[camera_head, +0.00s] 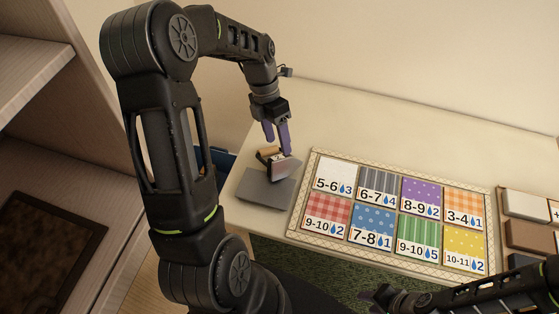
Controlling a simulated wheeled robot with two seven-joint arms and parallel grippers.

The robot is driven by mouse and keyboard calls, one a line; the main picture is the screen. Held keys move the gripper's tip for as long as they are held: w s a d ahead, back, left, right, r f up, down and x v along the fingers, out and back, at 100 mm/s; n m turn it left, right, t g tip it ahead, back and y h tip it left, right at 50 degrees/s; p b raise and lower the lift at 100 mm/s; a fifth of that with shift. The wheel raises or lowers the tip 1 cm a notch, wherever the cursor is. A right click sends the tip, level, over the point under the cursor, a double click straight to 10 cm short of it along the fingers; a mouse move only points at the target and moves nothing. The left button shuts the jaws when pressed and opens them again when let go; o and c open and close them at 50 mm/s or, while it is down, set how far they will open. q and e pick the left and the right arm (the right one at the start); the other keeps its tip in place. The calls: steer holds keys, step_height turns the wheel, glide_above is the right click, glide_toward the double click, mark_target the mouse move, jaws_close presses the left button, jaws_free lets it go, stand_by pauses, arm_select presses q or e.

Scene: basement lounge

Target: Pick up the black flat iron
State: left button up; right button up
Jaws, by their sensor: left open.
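The flat iron (282,168) is a small object with a tan handle-like top, dark parts and a shiny greyish-pink face. It is at the back edge of a flat grey pad (265,190) at the table's left end. My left gripper (277,148) has its purple fingers pointing down, spread apart, right at the iron's top. I cannot tell whether they touch it. My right gripper (384,298) is at the bottom edge, low and far from the iron, with its fingers hard to make out.
A framed board (312,157) of coloured, numbered squares lies right of the pad on the cream table (400,125). White and brown blocks (528,206) sit at the far right. A wall rises behind the table. A wooden shelf (30,65) stands at the left.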

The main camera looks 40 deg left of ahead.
mark_target(281, 157)
arm_select(q)
steer(key=shift+x, duration=1.35)
steer(key=shift+s+f, duration=0.1)
steer(key=shift+s+d+f+p, duration=0.1)
steer(key=shift+d+f+p, duration=0.1)
steer(key=shift+f+p, duration=0.2)
steer(key=p+x, duration=0.1)
steer(key=x, duration=0.3)
jaws_close()
stand_by(0.7)
